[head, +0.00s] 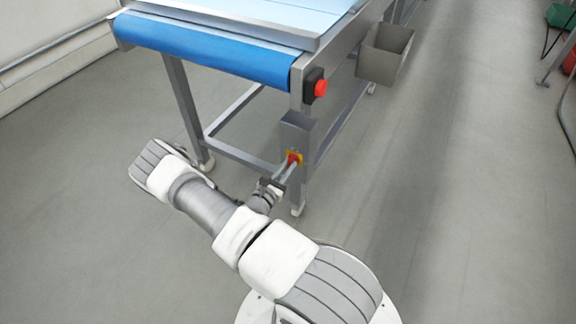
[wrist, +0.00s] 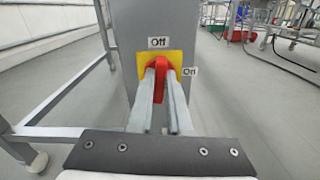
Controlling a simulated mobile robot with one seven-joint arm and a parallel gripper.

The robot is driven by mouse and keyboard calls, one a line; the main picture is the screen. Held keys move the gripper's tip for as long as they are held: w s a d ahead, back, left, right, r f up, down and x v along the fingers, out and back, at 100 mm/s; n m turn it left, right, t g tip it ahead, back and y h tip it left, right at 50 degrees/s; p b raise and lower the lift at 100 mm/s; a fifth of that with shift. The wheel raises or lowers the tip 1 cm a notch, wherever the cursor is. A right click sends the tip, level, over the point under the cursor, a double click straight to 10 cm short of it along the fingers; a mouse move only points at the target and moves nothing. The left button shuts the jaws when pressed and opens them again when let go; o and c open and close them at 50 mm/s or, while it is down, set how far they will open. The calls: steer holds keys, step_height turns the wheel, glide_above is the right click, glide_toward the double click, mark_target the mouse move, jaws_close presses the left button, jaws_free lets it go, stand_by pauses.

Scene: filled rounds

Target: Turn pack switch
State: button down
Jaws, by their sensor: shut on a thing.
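The pack switch is a red rotary handle (wrist: 160,78) on a yellow plate (wrist: 176,58), fixed to a grey box (head: 297,132) on the conveyor's leg. In the wrist view the handle stands upright, in line with the "Off" label (wrist: 158,42) above it. The "On" label (wrist: 190,71) is to the right of the plate. My gripper (wrist: 160,82) is shut on the red handle, one finger on each side. In the head view my gripper (head: 286,168) reaches the switch from the front, and its fingers partly cover the switch.
A conveyor with a blue belt (head: 205,48) stands over the switch. A red button (head: 320,88) sits on its frame above the grey box. A grey metal bin (head: 384,53) hangs at the right side.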

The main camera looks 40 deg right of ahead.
steer(key=shift+n, duration=0.7)
steer(key=c, duration=0.9)
jaws_free()
steer(key=shift+o, duration=0.2)
steer(key=p+v, duration=0.3)
steer(key=v, duration=1.4)
steer(key=shift+a+p, duration=0.2)
steer(key=shift+p, duration=0.1)
